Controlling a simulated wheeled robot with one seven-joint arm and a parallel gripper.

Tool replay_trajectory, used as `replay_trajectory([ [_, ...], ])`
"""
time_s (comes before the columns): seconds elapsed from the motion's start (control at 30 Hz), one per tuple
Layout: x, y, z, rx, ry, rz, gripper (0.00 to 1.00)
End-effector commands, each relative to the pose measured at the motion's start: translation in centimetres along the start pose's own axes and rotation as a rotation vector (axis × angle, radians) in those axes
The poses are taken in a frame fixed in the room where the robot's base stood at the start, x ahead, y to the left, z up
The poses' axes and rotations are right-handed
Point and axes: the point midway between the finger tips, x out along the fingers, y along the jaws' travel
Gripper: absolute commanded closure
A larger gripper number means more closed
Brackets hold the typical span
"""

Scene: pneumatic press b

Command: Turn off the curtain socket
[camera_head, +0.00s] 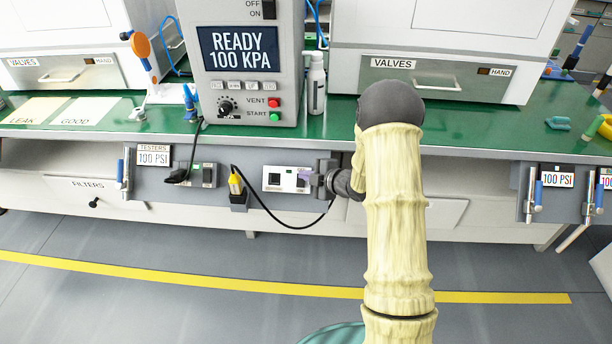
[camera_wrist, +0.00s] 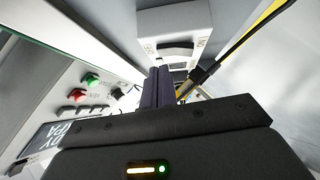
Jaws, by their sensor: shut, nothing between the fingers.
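A white socket box (camera_head: 274,179) with a black rocker switch is on the grey front panel of the bench. I cannot read its label, so I cannot confirm it is the curtain socket. The box also shows in the wrist view (camera_wrist: 176,22), with its dark rocker switch (camera_wrist: 175,50) facing me. My gripper (camera_head: 304,180) reaches in from the right, its fingertips over the right part of the box. In the wrist view my gripper's dark fingers (camera_wrist: 159,72) are shut together, empty, just below the switch. I cannot tell whether they touch the box.
A yellow plug (camera_head: 236,184) with a black cable is left of the box; the cable runs toward my gripper. A grey socket with a black plug (camera_head: 176,176) is further left. Above stands the press control box (camera_head: 245,85), reading READY 100 KPA. The floor (camera_head: 180,310) in front is clear.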

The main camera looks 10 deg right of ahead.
Motion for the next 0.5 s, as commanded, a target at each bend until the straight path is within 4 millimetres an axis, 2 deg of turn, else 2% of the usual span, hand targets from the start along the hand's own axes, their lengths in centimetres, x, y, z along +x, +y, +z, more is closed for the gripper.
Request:
replay_trajectory([
  [0.27, -0.8, 0.6, -0.8, 0.000, 0.000, 0.000, 1.00],
  [0.47, -2.6, 1.7, -3.1, -0.001, 0.002, 0.000, 1.00],
  [0.5, -3.5, 1.7, -2.7, 0.000, -0.001, 0.000, 1.00],
])
